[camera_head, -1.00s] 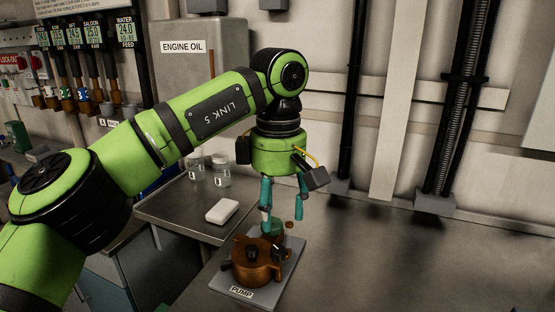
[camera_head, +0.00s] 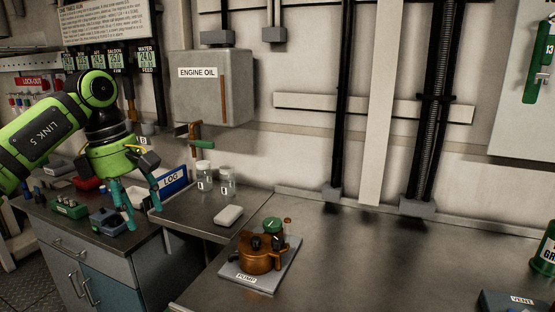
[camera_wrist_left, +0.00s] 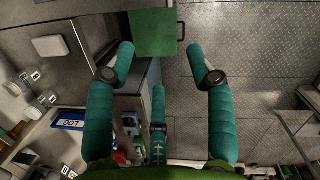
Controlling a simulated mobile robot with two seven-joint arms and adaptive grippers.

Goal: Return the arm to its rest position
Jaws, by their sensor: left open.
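My left arm (camera_head: 42,137) comes in from the left in the head view, bright green with black joints. My left gripper (camera_head: 143,217) has teal fingers that point down and stand apart with nothing between them. It hangs in front of the blue LOG binder, at the left end of the counters. In the left wrist view my left gripper (camera_wrist_left: 160,75) shows its teal fingers spread wide and empty, above the cabinet edge and the metal floor. My right gripper is not in view.
The orange pump (camera_head: 258,255) sits on a grey plate on the counter. A white block (camera_head: 228,215) and two glass jars (camera_head: 215,178) stand near it. The LOG binder (camera_head: 174,183) and a blue-grey box (camera_head: 108,222) are close to the left gripper. The right counter is largely clear.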

